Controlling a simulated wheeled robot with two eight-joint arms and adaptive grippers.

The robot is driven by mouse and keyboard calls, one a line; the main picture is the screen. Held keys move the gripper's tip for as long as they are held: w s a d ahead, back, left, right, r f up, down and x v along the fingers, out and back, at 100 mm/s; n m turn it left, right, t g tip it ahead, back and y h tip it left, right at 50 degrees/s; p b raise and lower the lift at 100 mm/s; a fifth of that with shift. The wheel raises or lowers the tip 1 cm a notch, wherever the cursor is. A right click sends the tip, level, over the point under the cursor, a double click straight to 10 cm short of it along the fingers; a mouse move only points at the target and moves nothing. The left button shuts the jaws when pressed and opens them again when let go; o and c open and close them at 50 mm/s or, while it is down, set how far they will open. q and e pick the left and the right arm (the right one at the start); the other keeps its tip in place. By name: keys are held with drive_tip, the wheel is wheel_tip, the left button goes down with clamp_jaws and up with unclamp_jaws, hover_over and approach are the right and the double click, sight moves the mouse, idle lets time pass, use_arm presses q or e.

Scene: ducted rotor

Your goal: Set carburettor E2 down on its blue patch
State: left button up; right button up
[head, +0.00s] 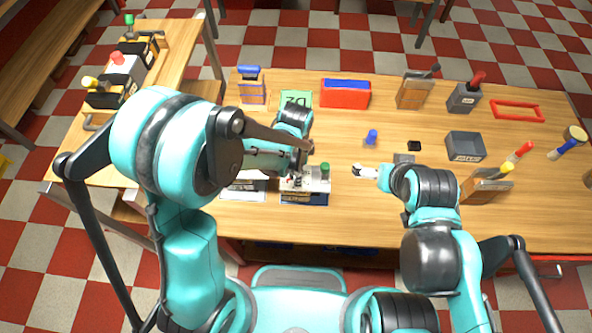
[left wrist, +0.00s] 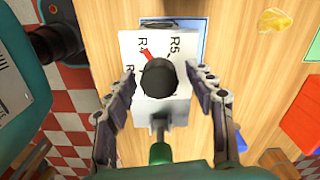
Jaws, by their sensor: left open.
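The carburettor, a pale block with a green knob (head: 310,184), stands at the table's front, left of centre. I cannot read an E2 label on it. In the left wrist view its white top (left wrist: 133,45) shows R4 and R5 marks, a red pointer and a black knob. A blue patch (left wrist: 186,28) shows partly from under it, its remainder hidden; I cannot tell whether the block touches it. My left gripper (left wrist: 163,92) is open, its fingers apart on both sides of the block. My right gripper (head: 366,171) is over the table to the right; its jaws are too small to judge.
A red bin (head: 345,94) and a green pad (head: 290,97) are behind. Bare wood lies between the carburettor and right gripper.

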use_arm(q)
wheel_tip(320, 180, up, 12)
drive_tip(key=p, duration=0.3)
drive_tip(key=s+a+r+n+t, duration=0.3)
drive_tip(key=s+a+r+n, duration=0.1)
drive_tip(key=a+n, duration=0.3)
drive_tip(key=s+a+r+n+t, duration=0.4)
drive_tip(key=a+n, duration=0.3)
drive_tip(key=n, duration=0.1)
drive_tip(key=shift+a+r+n, duration=0.35)
drive_tip(key=shift+n, duration=0.05)
drive_tip(key=shift+b, duration=0.3)
wheel_tip(320, 180, down, 12)
drive_tip(key=b, duration=1.2)
drive_tip(key=shift+f, duration=0.15)
